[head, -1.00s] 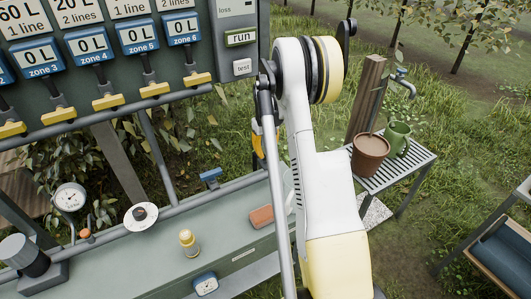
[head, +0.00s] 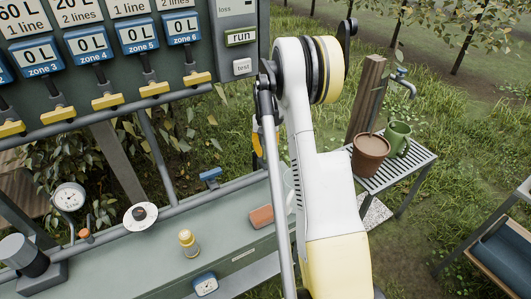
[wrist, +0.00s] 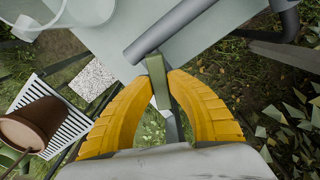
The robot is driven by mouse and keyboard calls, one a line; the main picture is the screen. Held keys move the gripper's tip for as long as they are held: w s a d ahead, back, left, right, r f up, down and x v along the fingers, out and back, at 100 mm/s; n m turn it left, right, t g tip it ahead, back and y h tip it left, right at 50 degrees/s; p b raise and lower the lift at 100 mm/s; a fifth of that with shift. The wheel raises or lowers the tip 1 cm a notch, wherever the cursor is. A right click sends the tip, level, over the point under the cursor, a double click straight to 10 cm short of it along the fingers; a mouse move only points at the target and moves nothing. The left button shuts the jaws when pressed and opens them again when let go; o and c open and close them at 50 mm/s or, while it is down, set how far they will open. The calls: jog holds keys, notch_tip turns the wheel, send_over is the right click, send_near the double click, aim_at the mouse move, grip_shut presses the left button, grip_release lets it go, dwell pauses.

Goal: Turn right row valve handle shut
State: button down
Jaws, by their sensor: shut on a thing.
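In the wrist view my gripper (wrist: 160,84) has its two yellow fingers closed on the sides of a narrow olive-green handle (wrist: 157,76). The handle's upper end lies at the end of a grey pipe (wrist: 178,28). In the head view my white arm hides the handle, and only a bit of a yellow-orange finger (head: 257,139) shows at its left edge. A blue handle (head: 210,174) stands on the long pipe to the left, apart from my gripper.
The green bench (head: 150,262) carries a yellow-capped bottle (head: 188,243), a reddish block (head: 261,217) and a blue-framed gauge (head: 205,284). The zone panel (head: 50,100) hangs above. A slatted stand (head: 405,170) with a brown pot (head: 369,155) and green mug (head: 398,137) is right of my arm.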

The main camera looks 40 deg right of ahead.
aim_at(266, 152)
jog(key=m, duration=1.2)
jog(key=shift+m, duration=0.3)
dwell(0.4)
jog(key=c, duration=1.3)
grip_release()
notch_tip(266, 152, up, 12)
